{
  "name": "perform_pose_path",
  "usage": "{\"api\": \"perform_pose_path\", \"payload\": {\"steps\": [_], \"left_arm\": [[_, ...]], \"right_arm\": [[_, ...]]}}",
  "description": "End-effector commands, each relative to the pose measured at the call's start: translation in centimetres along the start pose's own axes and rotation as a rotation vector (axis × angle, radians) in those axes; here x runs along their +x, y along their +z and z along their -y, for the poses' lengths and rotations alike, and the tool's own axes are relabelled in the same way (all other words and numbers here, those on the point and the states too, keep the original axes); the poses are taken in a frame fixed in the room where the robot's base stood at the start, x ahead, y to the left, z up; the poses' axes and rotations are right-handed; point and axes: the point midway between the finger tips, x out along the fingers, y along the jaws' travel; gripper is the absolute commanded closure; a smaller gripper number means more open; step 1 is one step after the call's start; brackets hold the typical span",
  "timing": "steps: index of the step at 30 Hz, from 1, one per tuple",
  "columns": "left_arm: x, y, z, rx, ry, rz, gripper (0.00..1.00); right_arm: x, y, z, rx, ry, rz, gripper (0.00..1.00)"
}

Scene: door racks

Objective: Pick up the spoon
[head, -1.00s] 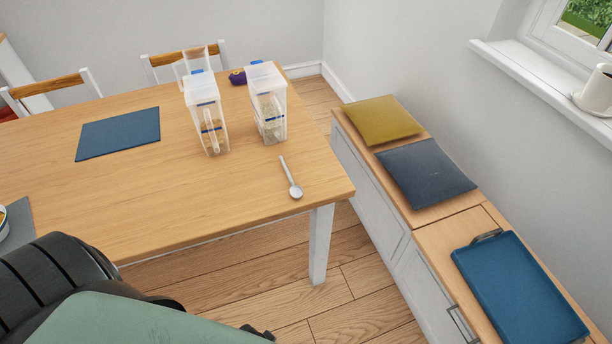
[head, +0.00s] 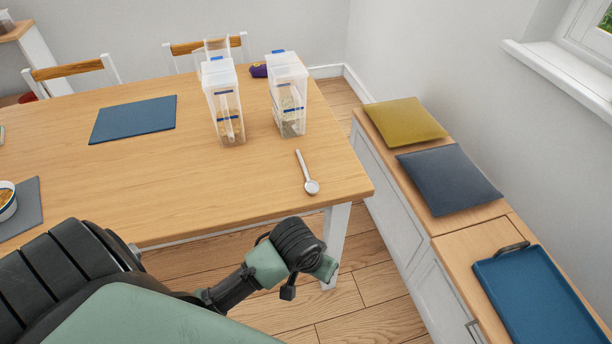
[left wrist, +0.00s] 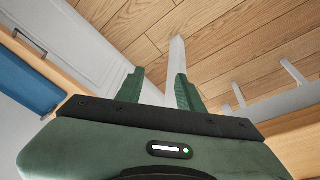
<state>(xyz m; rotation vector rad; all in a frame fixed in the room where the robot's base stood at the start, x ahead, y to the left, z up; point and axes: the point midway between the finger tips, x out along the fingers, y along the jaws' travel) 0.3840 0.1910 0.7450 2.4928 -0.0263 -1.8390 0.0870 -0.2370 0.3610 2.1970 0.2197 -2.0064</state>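A light grey spoon (head: 306,172) lies on the wooden table (head: 200,195) near its right corner, with its bowl toward the front edge. My left gripper (head: 324,268) is low in front of the table's front edge, close to the table leg and apart from the spoon. In the left wrist view its two green fingers (left wrist: 160,78) stand apart with nothing between them. The spoon is not seen in that view. My right gripper is not in view.
Two clear containers (head: 226,105) (head: 288,95) stand behind the spoon. A blue mat (head: 133,119) lies left. A bowl (head: 7,202) sits at the left edge. A low bench at right holds cushions (head: 405,120) (head: 447,178) and a blue tray (head: 540,300).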

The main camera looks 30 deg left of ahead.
Motion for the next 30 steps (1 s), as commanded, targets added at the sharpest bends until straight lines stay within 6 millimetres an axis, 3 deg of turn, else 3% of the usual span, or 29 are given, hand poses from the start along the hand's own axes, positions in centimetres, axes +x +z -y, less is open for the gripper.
{"api": "perform_pose_path", "payload": {"steps": [5, 8, 12, 16, 19, 23, 30], "left_arm": [[-0.1, -5.2, 1.4, -0.108, -0.050, -0.008, 0.63], [-0.2, -9.0, 3.4, -0.210, -0.102, -0.013, 0.63], [-1.4, -15.3, 7.9, -0.423, -0.204, -0.038, 0.63], [-3.3, -19.6, 12.1, -0.615, -0.280, -0.071, 0.63], [-4.6, -21.6, 14.3, -0.720, -0.313, -0.093, 0.63], [-5.1, -22.6, 15.6, -0.783, -0.330, -0.104, 0.63], [-2.8, -22.6, 16.4, -0.788, -0.331, -0.104, 0.63]], "right_arm": [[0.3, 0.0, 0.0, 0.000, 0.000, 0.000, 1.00], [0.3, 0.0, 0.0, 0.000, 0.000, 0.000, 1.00], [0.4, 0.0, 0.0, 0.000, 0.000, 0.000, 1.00], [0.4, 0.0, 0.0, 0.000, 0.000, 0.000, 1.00], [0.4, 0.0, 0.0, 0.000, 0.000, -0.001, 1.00], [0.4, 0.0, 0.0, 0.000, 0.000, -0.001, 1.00], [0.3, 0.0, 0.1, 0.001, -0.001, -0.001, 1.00]]}}
